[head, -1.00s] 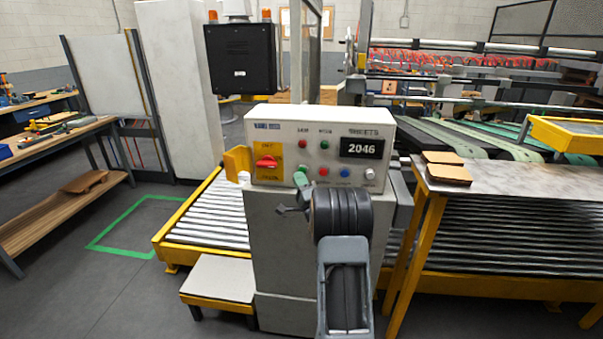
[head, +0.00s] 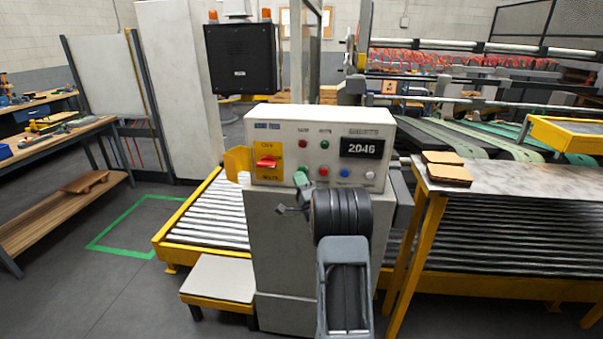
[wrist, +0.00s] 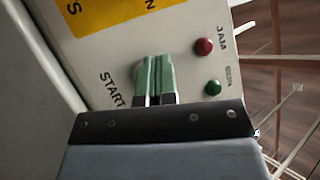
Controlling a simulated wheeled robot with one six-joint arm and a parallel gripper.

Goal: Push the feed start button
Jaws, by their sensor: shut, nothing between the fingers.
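The white control panel (head: 318,135) stands ahead of me on a grey cabinet. In the wrist view the START label (wrist: 112,90) shows just left of my gripper (wrist: 155,64). Its green fingers are together, with nothing between them, and point at the panel face. In the head view the gripper (head: 301,179) is at the lower left of the panel, partly covered by my own wrist.
A red switch (head: 266,162) on a yellow plate is left of the gripper. Red (head: 323,171) and blue (head: 345,173) buttons sit to its right. The display (head: 361,148) reads 2046. A table (head: 510,175) with brown sheets stands at right.

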